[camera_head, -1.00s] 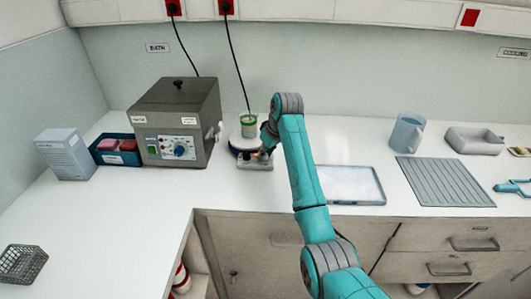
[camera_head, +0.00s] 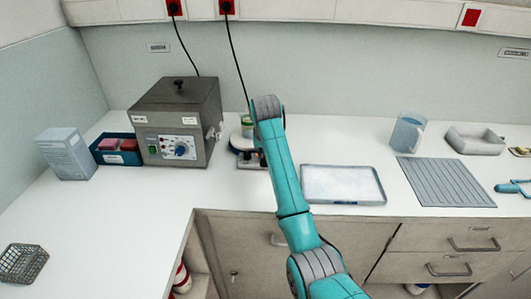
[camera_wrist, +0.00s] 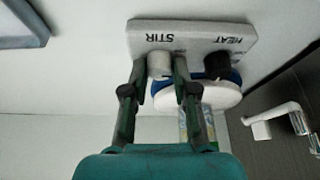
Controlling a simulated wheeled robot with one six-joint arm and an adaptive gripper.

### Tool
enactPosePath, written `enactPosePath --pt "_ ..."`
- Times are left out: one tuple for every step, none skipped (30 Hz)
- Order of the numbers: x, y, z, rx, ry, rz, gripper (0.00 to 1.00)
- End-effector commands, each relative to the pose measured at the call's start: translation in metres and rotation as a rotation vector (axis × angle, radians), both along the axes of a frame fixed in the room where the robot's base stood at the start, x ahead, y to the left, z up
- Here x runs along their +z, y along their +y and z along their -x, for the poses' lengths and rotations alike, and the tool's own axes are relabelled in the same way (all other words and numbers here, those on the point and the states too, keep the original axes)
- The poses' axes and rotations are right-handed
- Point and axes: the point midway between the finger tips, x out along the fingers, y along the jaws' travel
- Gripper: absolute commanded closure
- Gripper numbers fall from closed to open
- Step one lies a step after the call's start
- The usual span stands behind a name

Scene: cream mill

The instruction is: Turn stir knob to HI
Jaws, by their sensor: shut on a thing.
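The stirrer (camera_head: 243,163) stands on the counter right of the grey bath, partly hidden by my arm. In the wrist view its pale front panel (camera_wrist: 190,33) appears upside down, with STIR and HEAT labels. The light grey stir knob (camera_wrist: 160,65) sits by STIR, between my fingertips. My gripper (camera_wrist: 158,72) is shut on that knob. The dark heat knob (camera_wrist: 217,66) is beside it, just outside one finger. The knob's pointer and the HI mark cannot be made out. In the head view my arm hides the gripper.
The white round plate (camera_wrist: 205,95) with a blue rim lies behind the knobs, with a beaker (camera_head: 246,119) on it. The grey bath (camera_head: 180,120) is close on the left. A white tray (camera_head: 343,184) lies to the right. A black cord (camera_head: 236,65) hangs behind.

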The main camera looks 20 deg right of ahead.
Motion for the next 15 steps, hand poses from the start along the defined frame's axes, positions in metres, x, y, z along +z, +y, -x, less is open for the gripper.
enactPosePath --pt "-0.0004 0.0013 0.0002 -0.043 0.002 0.001 1.00" --pt "-0.0004 0.0015 0.0001 -0.072 0.002 0.001 1.00" --pt "-0.0004 0.0017 0.0000 -0.109 0.002 0.001 1.00" --pt "-0.0004 0.0015 -0.0001 -0.138 0.001 0.002 1.00" --pt "-0.0005 0.0017 -0.0002 -0.167 0.002 0.000 1.00" --pt "-0.0003 0.0015 -0.0004 -0.205 0.001 0.001 1.00" --pt "-0.0001 0.0016 -0.0005 -0.233 0.001 0.001 1.00" --pt "0.0002 0.0019 -0.0007 -0.261 0.001 0.001 1.00" --pt "0.0002 0.0021 -0.0008 -0.300 0.001 0.001 1.00" --pt "-0.0001 0.0025 -0.0008 -0.328 0.001 0.001 1.00" --pt "-0.0002 0.0026 -0.0007 -0.356 0.002 0.001 1.00" --pt "-0.0001 0.0026 -0.0008 -0.395 0.002 0.001 1.00" --pt "-0.0003 0.0028 -0.0008 -0.423 0.002 0.001 1.00" --pt "-0.0003 0.0027 -0.0010 -0.451 0.003 0.002 1.00" --pt "0.0001 0.0026 -0.0012 -0.490 0.002 0.002 1.00"
